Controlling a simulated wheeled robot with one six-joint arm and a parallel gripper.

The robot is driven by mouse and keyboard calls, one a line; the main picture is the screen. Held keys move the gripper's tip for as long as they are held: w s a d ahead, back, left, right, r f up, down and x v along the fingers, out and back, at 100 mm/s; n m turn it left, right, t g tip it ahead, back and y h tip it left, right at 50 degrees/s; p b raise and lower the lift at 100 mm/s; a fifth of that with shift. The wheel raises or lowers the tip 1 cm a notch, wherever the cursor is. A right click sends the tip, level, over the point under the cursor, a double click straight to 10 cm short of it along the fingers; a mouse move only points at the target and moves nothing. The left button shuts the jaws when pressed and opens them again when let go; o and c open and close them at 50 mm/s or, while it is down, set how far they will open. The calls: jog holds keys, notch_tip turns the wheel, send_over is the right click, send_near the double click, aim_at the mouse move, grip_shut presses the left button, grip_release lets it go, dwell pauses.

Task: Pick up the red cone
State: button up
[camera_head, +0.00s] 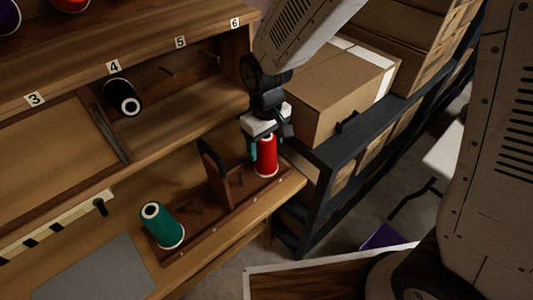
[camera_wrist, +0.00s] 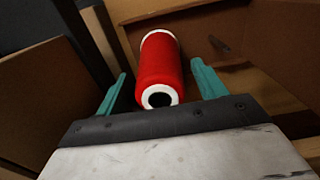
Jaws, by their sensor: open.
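The red cone (camera_head: 266,158) is a spool of red thread with white ends. It stands in the right part of a wooden tray (camera_head: 233,219) on the bench. In the wrist view the red cone (camera_wrist: 160,70) lies between the two teal fingers, with a gap on each side. My gripper (camera_head: 265,152) is open at the cone, its fingers on either side of it; the wrist view also shows my gripper (camera_wrist: 160,88). The cone's upper end is partly hidden by my gripper in the head view.
A green cone (camera_head: 163,227) leans in the tray's left part, past an upright divider (camera_head: 214,174). A black cone (camera_head: 123,97) sits on a peg below label 4. A cardboard box (camera_head: 340,90) on a dark shelf stands close to the right of my gripper.

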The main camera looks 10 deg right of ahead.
jog(key=c, duration=1.2)
jog(key=shift+c, duration=0.2)
